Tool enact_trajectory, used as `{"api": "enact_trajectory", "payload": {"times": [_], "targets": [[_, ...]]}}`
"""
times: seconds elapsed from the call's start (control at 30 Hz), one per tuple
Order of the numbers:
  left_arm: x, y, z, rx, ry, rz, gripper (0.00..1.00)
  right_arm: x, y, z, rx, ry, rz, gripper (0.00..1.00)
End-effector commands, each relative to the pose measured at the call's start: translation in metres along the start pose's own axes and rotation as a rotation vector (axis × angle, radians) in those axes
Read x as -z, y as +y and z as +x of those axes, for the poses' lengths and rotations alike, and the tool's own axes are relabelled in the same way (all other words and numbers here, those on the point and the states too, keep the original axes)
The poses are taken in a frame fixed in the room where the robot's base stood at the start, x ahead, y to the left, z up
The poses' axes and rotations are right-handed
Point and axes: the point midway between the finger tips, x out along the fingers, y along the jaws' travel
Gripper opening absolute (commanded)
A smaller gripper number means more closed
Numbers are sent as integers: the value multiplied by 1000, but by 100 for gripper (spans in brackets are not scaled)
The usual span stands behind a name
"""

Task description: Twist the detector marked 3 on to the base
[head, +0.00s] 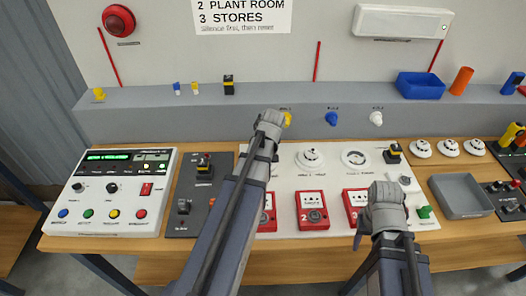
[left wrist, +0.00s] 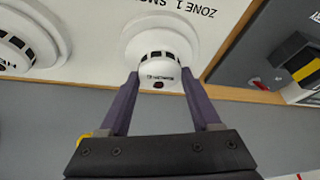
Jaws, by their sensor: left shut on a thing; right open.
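A white round smoke detector (left wrist: 160,66) sits at a round base on the white panel beside the lettering "ZONE 1". My left gripper (left wrist: 161,84) has its fingers on either side of this detector and is shut on it. In the head view my left gripper (head: 269,122) and forearm hide that detector. A second detector (head: 310,158) is on the panel to the right, and a round white base (head: 355,158) looks empty. My right gripper (head: 388,197) is open and empty above the panel's right part.
Red call points (head: 313,210) line the panel's front. A control unit (head: 112,192) stands at the left. A grey tray (head: 461,196) is at the right, with a dark switch box beside it. A raised ledge behind holds a blue bin (head: 420,86) and an orange cylinder (head: 461,80).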

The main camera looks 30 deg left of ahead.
Motion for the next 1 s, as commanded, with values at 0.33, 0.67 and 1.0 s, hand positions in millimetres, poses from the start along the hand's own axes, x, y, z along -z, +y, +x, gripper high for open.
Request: {"api": "enact_trajectory", "payload": {"times": [0.33, 0.67, 1.0], "targets": [[0, -1, 1, -14, 0, 34, 4, 0, 0, 1, 0, 0, 0, 50], [0, -1, 1, -72, 0, 174, 4, 0, 0, 1, 0, 0, 0, 50], [0, -3, 1, -118, -1, 282, 4, 0, 0, 1, 0, 0, 0, 50]]}}
